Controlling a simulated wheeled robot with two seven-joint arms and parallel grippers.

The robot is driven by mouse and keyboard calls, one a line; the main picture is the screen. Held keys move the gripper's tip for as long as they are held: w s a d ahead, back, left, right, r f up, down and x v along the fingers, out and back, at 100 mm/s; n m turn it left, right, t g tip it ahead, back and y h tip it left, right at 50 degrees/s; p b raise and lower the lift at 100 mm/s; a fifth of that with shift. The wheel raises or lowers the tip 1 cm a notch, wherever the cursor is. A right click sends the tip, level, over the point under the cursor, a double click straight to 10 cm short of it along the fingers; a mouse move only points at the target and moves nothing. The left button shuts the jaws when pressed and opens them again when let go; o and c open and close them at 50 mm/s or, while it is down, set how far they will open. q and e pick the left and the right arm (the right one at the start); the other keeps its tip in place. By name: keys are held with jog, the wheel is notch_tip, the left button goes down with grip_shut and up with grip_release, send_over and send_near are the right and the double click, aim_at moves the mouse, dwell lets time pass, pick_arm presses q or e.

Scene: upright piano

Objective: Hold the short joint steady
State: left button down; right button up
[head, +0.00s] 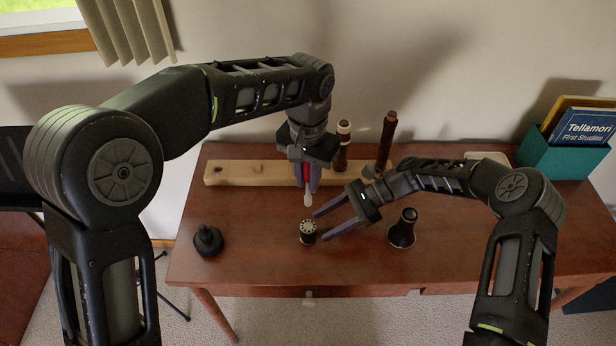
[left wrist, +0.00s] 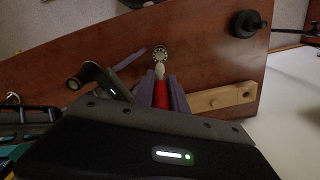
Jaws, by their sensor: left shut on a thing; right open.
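The short joint (head: 308,231) looks like a small dark cylinder with a pale, dotted top, standing upright on the table. It also shows in the left wrist view (left wrist: 160,55). My right gripper (head: 319,227) is open, its purple fingers pointing left, with the tips just right of the joint; I cannot tell whether they touch it. My left gripper (head: 307,184) is shut on a red-handled tool (head: 306,172) with a whitish tip, pointing down above and behind the joint. The tool also shows in the left wrist view (left wrist: 160,92).
A wooden rack (head: 240,173) stands behind, with dark wooden instrument joints (head: 386,140) upright near it. A black stand-like piece (head: 208,240) is at left, a dark bell (head: 403,229) at right. A teal book box (head: 570,155) is at back right.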

aim_at(312, 232)
jog(key=shift+x, duration=2.45)
jog(key=c, duration=0.9)
jog(key=o, duration=1.1)
jog(key=shift+c, duration=0.6)
grip_shut()
